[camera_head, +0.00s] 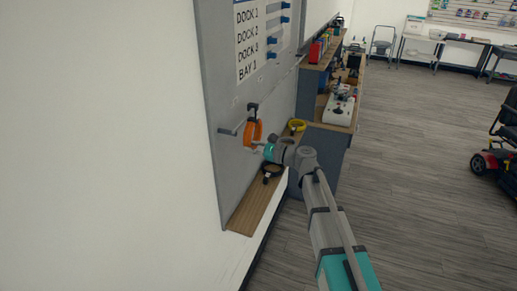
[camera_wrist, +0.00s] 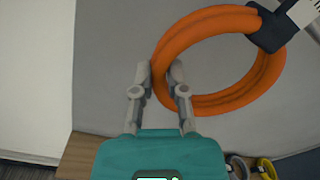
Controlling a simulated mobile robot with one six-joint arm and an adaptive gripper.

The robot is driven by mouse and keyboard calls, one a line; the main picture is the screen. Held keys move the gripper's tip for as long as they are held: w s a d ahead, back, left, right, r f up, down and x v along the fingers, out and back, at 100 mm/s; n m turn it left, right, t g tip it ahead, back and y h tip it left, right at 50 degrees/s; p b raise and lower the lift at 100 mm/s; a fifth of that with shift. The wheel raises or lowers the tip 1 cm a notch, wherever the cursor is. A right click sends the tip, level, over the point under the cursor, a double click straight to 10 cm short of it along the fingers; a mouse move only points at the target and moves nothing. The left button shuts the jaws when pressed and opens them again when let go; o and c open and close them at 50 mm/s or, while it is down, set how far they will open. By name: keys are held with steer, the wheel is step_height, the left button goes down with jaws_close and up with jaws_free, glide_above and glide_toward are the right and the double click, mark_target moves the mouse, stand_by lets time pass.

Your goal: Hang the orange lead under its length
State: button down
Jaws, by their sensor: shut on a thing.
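The orange lead (camera_head: 252,134) is a coiled loop with a black clip or plug (camera_head: 253,107) at its top. It is up in front of the grey wall board (camera_head: 225,85). It fills the upper right of the wrist view (camera_wrist: 215,25). My gripper (camera_wrist: 160,72) is shut on the near left side of the coil, one finger on each side of it. In the head view my gripper (camera_head: 260,146) is at the coil's lower right. A grey peg (camera_head: 228,131) sticks out just left of the coil; I cannot tell whether the loop is around it.
A printed list (camera_head: 250,35) beside several blue pegs is higher on the board. A wooden ledge (camera_head: 250,208) below holds a black coil (camera_head: 272,171) and a yellow coil (camera_head: 297,126). A workbench (camera_head: 334,108) stands beyond. The floor at right is open, with a scooter (camera_head: 490,160) at the edge.

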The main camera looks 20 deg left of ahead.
steer(key=shift+a, duration=0.55)
steer(key=shift+f+b, duration=1)
steer(key=shift+f, duration=0.05)
steer(key=c, duration=0.6)
jaws_free()
steer(key=shift+d, duration=0.1)
steer(key=shift+s+d, duration=0.2)
steer(key=shift+d, duration=1.75)
steer(key=shift+s+d, duration=0.15)
steer(key=shift+d, duration=1.85)
steer(key=shift+s+d, duration=0.2)
steer(key=shift+d, duration=1.75)
